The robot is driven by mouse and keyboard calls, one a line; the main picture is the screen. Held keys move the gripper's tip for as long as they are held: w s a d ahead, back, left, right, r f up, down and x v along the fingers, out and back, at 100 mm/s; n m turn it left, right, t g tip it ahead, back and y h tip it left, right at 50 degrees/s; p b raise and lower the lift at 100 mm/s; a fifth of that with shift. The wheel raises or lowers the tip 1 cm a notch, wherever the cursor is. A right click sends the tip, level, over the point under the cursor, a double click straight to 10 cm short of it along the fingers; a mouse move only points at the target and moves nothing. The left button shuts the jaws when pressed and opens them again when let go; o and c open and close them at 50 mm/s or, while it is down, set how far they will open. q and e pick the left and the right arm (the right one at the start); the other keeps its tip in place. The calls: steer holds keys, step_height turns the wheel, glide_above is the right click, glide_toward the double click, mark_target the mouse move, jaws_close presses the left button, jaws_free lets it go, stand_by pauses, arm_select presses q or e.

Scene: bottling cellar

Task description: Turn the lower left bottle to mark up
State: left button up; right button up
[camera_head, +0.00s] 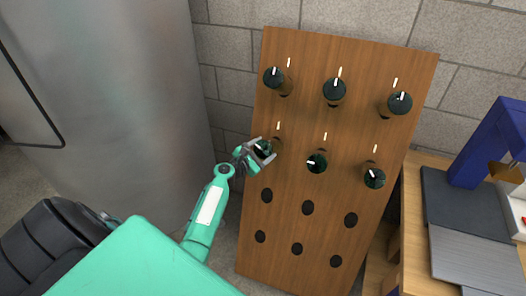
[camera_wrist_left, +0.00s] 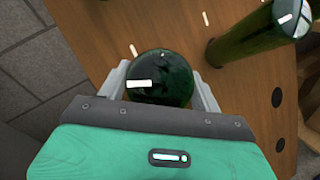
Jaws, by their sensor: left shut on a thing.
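The lower left bottle (camera_head: 263,148) is dark green, its base facing out of the wooden board. My left gripper (camera_head: 262,151) is shut around it, one finger on each side. In the left wrist view the round bottle base (camera_wrist_left: 170,75) sits between the pale fingers. Its white mark (camera_wrist_left: 139,84) lies left of the base's middle, roughly level in that picture. A white tick (camera_wrist_left: 133,50) on the board shows just above the bottle. In the head view the fingers partly hide the bottle, and I cannot read its mark there. My right gripper is not in view.
The board (camera_head: 300,235) leans by a block wall, with empty holes below. The lower middle bottle (camera_head: 317,164) is close on the right; its mark points left. Three bottles stand in the upper row. A steel tank (camera_head: 130,70) is left, a workbench (camera_head: 412,240) right.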

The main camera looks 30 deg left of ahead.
arm_select(q)
steer(key=m+g+h, duration=0.1)
steer(key=m, duration=0.1)
steer(key=m+h, duration=0.1)
steer(key=m, duration=0.1)
steer(key=shift+a+m+g+b, duration=0.1)
steer(key=shift+m+g+b, duration=0.2)
steer(key=shift+m+g, duration=0.1)
steer(key=m+g+h, duration=0.1)
steer(key=m, duration=0.2)
steer(key=shift+g, duration=0.4)
steer(key=m+g+h, duration=0.1)
steer(key=m+g, duration=0.1)
steer(key=m, duration=0.1)
steer(key=shift+r, duration=0.1)
steer(key=shift+m+g+p, duration=0.45)
steer(key=shift+m+g, duration=0.55)
steer(key=shift+m, duration=0.6)
steer(key=o, duration=1)
